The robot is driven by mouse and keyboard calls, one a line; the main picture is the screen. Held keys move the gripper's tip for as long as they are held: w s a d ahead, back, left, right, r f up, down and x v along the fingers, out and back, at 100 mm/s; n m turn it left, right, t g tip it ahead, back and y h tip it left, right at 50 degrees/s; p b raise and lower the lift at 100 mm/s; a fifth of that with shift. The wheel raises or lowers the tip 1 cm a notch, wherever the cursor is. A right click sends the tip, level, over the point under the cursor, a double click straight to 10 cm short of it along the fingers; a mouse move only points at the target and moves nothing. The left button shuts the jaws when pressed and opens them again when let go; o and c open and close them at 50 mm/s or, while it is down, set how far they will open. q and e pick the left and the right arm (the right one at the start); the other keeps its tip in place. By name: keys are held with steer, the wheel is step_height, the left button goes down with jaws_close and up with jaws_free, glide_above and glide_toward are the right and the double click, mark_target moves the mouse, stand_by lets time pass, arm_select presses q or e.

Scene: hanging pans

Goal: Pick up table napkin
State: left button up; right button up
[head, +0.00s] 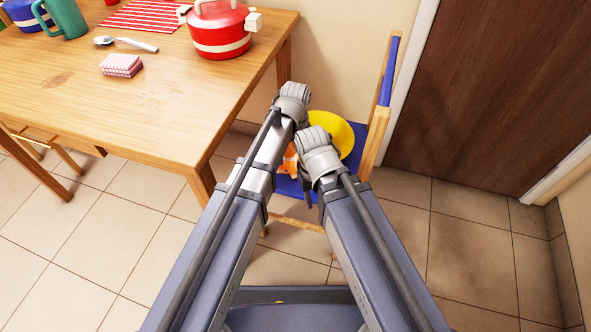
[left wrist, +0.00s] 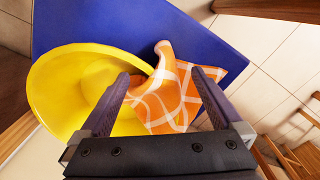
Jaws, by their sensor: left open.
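An orange cloth napkin with white checks (left wrist: 172,98) lies crumpled against the yellow bowl (left wrist: 85,85), above the blue chair seat (left wrist: 110,25). My left gripper (left wrist: 162,72) is open in the left wrist view, with part of the napkin showing between its two fingers. I cannot tell whether the fingers touch it. In the head view only a small part of the napkin (head: 290,158) shows, between my two arms, and the left fingers are mostly hidden. My right arm's wrist is beside the left one, and its jaw state is unclear.
The wooden table (head: 110,110) stands at the left with a red pot (head: 218,32), a pink checked folded cloth (head: 121,66), a spoon (head: 130,43) and a green mug (head: 66,20). The chair back (head: 388,85) rises at the right. The tiled floor (head: 480,250) at the right is clear.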

arm_select(q)
steer(key=shift+f+b, duration=0.3)
steer(key=shift+f, duration=0.45)
arm_select(e)
steer(key=shift+f, duration=0.75)
arm_select(q)
steer(key=shift+f, duration=0.1)
arm_select(e)
steer(key=shift+f, duration=0.1)
arm_select(q)
steer(key=shift+f+b, duration=0.5)
steer(key=shift+b, duration=0.15)
steer(key=shift+c, duration=0.5)
arm_select(e)
steer(key=shift+f, duration=0.5)
arm_select(q)
steer(key=shift+c, duration=0.3)
steer(key=c, duration=1.4)
step_height(320, 180, up, 12)
steer(key=p, duration=1.2)
steer(key=shift+r, duration=0.2)
jaws_close()
steer(key=shift+f, duration=0.2)
arm_select(e)
step_height(320, 180, up, 12)
steer(key=shift+a, duration=0.15)
